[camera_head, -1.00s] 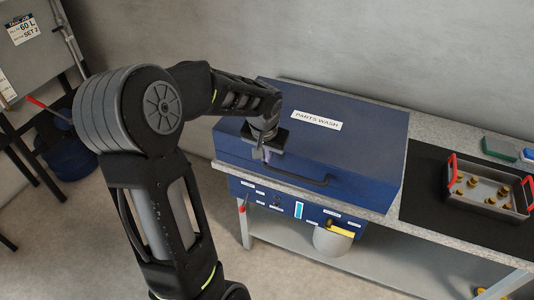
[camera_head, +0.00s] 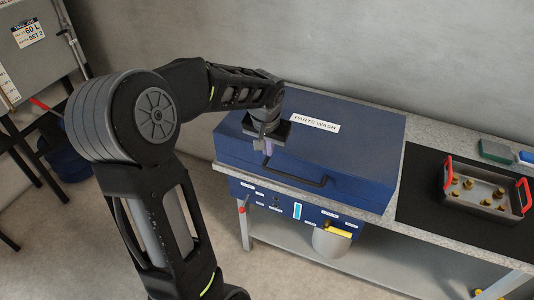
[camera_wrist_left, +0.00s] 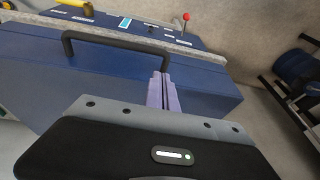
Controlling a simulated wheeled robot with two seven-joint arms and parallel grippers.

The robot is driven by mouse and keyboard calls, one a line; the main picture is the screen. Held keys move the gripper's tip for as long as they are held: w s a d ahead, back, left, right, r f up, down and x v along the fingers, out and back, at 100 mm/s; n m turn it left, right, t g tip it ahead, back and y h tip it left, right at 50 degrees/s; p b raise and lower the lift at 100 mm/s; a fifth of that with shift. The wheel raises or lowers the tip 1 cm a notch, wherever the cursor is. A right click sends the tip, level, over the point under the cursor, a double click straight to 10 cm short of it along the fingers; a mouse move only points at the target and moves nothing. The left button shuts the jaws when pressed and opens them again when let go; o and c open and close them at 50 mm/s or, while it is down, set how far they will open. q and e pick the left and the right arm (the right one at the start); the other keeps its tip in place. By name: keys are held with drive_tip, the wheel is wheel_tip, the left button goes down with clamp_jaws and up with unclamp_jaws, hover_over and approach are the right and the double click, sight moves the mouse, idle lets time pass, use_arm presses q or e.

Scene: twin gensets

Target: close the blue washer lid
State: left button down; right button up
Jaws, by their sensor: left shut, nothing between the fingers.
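The blue washer lid (camera_head: 345,150), labelled PARTS WASH, lies flat over the washer, with no gap visible along its front edge. Its black handle (camera_head: 290,176) runs along the front; it also shows in the left wrist view (camera_wrist_left: 115,42). My left gripper (camera_head: 267,148) points down at the left front part of the lid. In the left wrist view its fingers (camera_wrist_left: 162,92) are together and empty, beside one end of the handle. I cannot tell whether the fingertips touch the lid. My right gripper is not in view.
A metal tray (camera_head: 447,201) with red handles and brass fittings sits on a black mat (camera_head: 418,206) to the right. Green and blue blocks lie behind it. A red-knobbed valve (camera_wrist_left: 186,17) and control panel (camera_head: 318,214) are below the lid's front.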

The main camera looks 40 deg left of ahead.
use_arm(q)
drive_tip(key=b+v, duration=0.1)
drive_tip(key=v, duration=0.8)
drive_tip(key=shift+w, duration=0.2)
drive_tip(key=shift+a+r, duration=0.1)
